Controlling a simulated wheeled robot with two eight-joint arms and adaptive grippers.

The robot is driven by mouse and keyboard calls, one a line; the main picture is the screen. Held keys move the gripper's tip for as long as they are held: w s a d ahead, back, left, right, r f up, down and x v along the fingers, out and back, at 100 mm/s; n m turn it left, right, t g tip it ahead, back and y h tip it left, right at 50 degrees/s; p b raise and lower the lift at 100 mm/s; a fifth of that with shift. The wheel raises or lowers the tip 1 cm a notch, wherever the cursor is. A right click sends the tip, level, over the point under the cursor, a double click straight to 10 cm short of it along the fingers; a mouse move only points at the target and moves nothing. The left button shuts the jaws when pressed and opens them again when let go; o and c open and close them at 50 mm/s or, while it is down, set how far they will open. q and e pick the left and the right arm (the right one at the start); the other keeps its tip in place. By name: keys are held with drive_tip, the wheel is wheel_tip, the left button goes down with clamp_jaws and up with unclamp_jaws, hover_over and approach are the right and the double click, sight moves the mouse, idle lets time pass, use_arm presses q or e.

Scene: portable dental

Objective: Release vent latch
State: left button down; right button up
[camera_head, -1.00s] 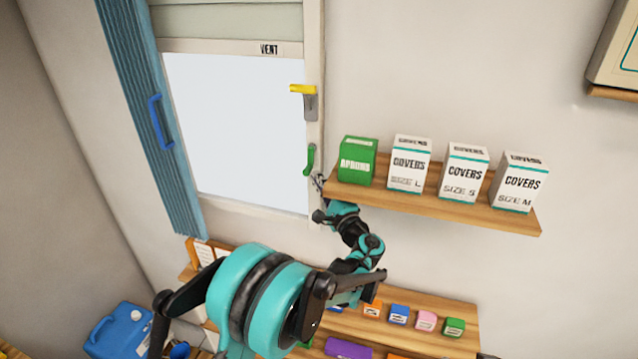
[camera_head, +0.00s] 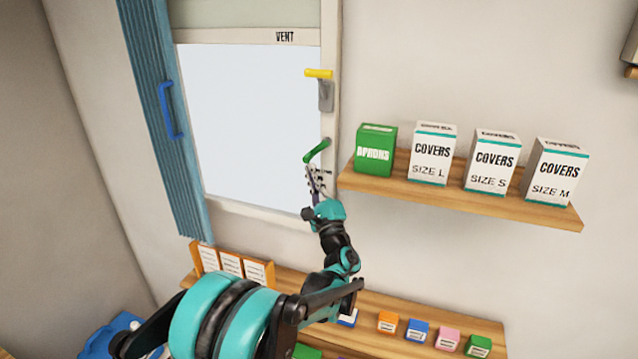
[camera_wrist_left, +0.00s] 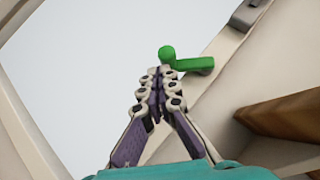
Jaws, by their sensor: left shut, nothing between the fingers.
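My left gripper (camera_head: 310,172) is just below the latch's free end, pointing up. In the wrist view my left gripper (camera_wrist_left: 158,72) has its fingers together with nothing between them. The tips look very close to the latch; I cannot tell whether they touch. My right gripper is out of view.
A yellow handle (camera_head: 319,73) is higher on the same frame. A wooden shelf (camera_head: 470,202) with a green aprons box (camera_head: 376,150) and white covers boxes (camera_head: 491,162) juts out right of my gripper. A blue curtain (camera_head: 150,80) hangs at the left. The window pane is clear.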

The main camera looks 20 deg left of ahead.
use_arm(q)
drive_tip(key=shift+a+r+b, duration=0.25)
drive_tip(key=shift+a+b, duration=0.1)
drive_tip(key=shift+a, duration=0.45)
drive_tip(key=s+d+f+b, duration=0.3)
drive_tip(key=s+f, duration=0.4)
drive_tip(key=f, duration=0.3)
drive_tip(key=shift+d+f+b, duration=0.25)
drive_tip(key=shift+d+b, duration=0.15)
drive_tip(key=shift+b, duration=0.5)
drive_tip(key=shift+w, duration=0.1)
